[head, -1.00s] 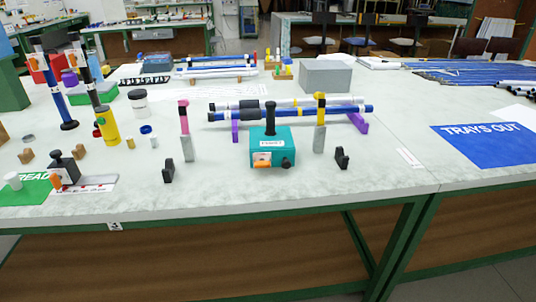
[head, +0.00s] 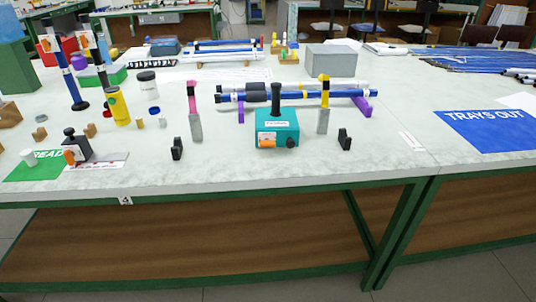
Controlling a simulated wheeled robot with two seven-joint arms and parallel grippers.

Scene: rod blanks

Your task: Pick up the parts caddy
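What I take to be the parts caddy is a teal box (head: 277,133) with an upright black handle (head: 276,98) on its top. It stands upright near the front middle of the pale tabletop. Its front has a white label, an orange patch and a dark round knob at the right. Neither of my grippers is in the head view, and nothing is touching the caddy.
Beside the caddy stand a pink-topped grey post (head: 195,125) and a yellow-topped grey post (head: 323,120). Small black blocks (head: 177,148) (head: 344,139) flank it. Blue and white rods (head: 345,93) lie behind. The tabletop in front is clear.

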